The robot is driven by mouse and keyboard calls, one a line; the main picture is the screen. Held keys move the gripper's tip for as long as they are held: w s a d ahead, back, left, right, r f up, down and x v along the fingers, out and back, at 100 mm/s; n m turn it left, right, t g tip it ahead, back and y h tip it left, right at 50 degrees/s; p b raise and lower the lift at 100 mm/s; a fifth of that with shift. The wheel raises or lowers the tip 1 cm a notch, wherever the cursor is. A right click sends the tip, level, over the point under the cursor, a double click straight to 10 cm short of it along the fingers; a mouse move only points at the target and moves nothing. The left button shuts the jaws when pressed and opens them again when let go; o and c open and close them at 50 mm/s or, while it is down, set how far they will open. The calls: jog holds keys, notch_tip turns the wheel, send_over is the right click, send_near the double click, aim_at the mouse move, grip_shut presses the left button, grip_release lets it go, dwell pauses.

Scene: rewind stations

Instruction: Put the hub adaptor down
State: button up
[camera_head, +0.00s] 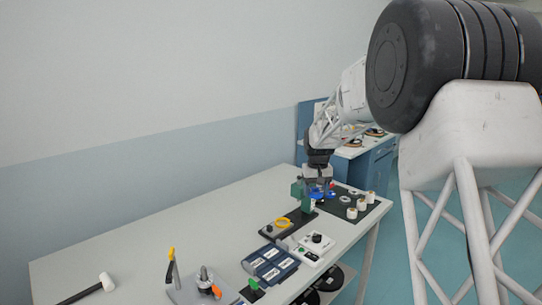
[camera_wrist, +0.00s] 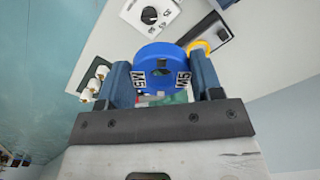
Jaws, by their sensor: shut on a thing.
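The hub adaptor (camera_wrist: 160,58) is a blue disc with white-and-black printed labels and a small dark hole. It sits between the two fingers of my gripper (camera_wrist: 163,80) in the wrist view, and the gripper is shut on it. In the head view my gripper (camera_head: 318,186) is over the far right end of the table, beside a green upright. The blue adaptor (camera_head: 329,194) shows only as a small patch there. How high it is above the surface below is hard to tell.
A dark mat (camera_head: 372,207) with several white rolls lies right of my gripper. A white box with a black knob (camera_head: 316,240), a yellow ring (camera_head: 283,224) and blue bins (camera_head: 270,263) stand nearer. The table's left part (camera_head: 130,250) is mostly clear; a mallet (camera_head: 104,282) lies near its end.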

jog(key=shift+w+d+m, duration=0.2)
jog(key=shift+d+m, duration=0.5)
jog(key=shift+d, duration=0.5)
jog(key=shift+a, duration=0.1)
jog(key=s+a+f+n, duration=0.2)
jog(key=a+f+n, duration=0.5)
jog(key=a, duration=0.5)
jog(key=n, duration=0.4)
send_over(258, 264)
notch_tip(258, 264, down, 8)
jog(key=shift+w+a, duration=0.1)
jog(key=shift+f, duration=2.5)
